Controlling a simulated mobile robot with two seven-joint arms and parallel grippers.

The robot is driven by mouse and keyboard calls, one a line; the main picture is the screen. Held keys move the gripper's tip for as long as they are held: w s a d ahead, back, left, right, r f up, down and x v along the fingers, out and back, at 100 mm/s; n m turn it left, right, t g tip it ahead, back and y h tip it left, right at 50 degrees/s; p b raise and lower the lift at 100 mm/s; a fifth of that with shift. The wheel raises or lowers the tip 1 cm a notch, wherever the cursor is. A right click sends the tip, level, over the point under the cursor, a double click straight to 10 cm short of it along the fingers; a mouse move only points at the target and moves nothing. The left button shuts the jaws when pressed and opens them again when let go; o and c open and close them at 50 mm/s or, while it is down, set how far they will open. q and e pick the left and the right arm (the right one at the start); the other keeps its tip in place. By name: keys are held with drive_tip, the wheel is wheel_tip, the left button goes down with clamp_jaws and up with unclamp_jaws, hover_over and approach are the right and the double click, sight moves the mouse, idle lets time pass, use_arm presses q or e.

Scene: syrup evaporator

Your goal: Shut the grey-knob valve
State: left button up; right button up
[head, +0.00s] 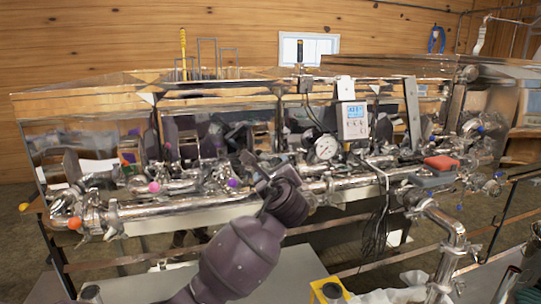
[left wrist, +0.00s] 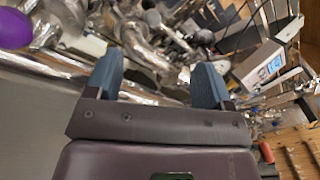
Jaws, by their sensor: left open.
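My left gripper (head: 264,184) is in front of the long steel pipe near the middle of the evaporator. In the left wrist view its two blue fingers (left wrist: 155,68) are apart with nothing held between them. Shiny pipe fittings (left wrist: 146,45) lie beyond the fingertips. A small grey rounded shape (left wrist: 204,37) shows beyond the right finger; I cannot tell whether it is the grey knob. In the head view the gripper and arm cover part of the pipe, and no grey knob stands out clearly. My right gripper is not in view.
A purple knob (head: 233,183) is just left of my gripper, with pink (head: 154,187) and orange (head: 75,223) knobs farther left. A round gauge (head: 326,147) and a display box (head: 353,120) stand to the right. Cables (head: 378,225) hang below.

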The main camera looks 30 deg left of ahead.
sight(267, 156)
use_arm(q)
drive_tip(key=p+x, duration=0.1)
drive_tip(key=x, duration=0.9)
drive_tip(key=shift+w+a, duration=0.1)
drive_tip(key=shift+w, duration=0.05)
drive_tip(key=c, duration=1.3)
